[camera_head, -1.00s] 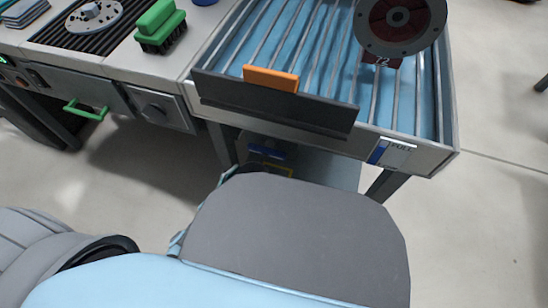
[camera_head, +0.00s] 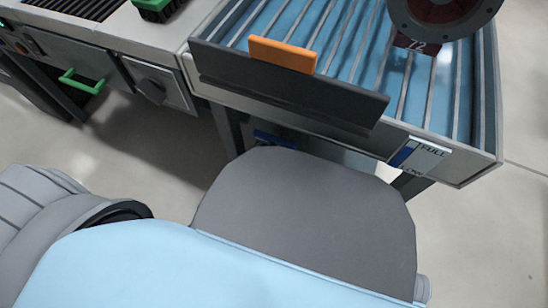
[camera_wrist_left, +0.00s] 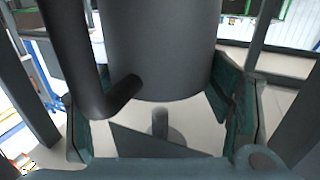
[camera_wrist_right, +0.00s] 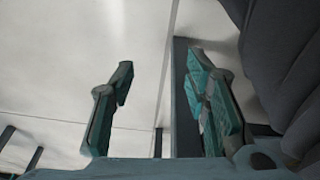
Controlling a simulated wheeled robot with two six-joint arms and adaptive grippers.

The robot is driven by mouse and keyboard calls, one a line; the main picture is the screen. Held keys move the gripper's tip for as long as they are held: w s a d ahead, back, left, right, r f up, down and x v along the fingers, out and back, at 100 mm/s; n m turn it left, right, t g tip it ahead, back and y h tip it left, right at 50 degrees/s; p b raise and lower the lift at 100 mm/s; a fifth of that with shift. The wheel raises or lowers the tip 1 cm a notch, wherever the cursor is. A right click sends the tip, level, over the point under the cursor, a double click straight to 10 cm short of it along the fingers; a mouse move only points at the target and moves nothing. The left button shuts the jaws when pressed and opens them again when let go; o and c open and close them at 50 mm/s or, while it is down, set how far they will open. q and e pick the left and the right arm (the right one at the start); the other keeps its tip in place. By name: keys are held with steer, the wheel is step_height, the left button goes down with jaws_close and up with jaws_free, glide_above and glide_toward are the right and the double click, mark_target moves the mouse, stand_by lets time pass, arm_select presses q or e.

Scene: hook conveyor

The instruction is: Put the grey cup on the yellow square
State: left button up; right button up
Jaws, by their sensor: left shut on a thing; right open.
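The grey cup (camera_wrist_left: 165,45) fills the upper middle of the left wrist view, with its dark curved handle (camera_wrist_left: 85,60) on the left side. My left gripper (camera_wrist_left: 160,105) is shut on the cup, one finger on each side of it. My right gripper (camera_wrist_right: 160,85) is open and empty in the right wrist view, over pale floor. Neither gripper nor the cup shows in the head view. The yellow square is not visible in any current view.
A blue-bottomed roller rack (camera_head: 440,100) stands ahead, with a dark front plate (camera_head: 290,95) bearing an orange block (camera_head: 283,54). A round grey-red disc (camera_head: 440,12) is above it. A workbench with a green handle (camera_head: 80,82) is at left. Floor is open at right.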

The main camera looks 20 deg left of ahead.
arm_select(q)
steer(key=shift+f, duration=0.1)
steer(key=o, duration=1.8)
steer(key=shift+c, duration=0.2)
arm_select(e)
steer(key=shift+r, duration=0.4)
arm_select(q)
steer(key=p+v, duration=0.3)
steer(key=v, duration=0.9)
steer(key=w+a+f+n+g+y, duration=0.3)
steer(key=a+f+y, duration=0.3)
steer(key=f+y, duration=0.15)
steer(key=s+a+f+n+g, duration=0.1)
steer(key=s+f+n+g, duration=0.1)
steer(key=s+f+g, duration=0.7)
steer(key=shift+s+f+g+y, duration=0.15)
steer(key=shift+s+g+y, duration=0.25)
steer(key=shift+s, duration=0.1)
arm_select(e)
step_height(320, 180, down, 6)
steer(key=s, duration=0.1)
steer(key=shift+d+m, duration=0.3)
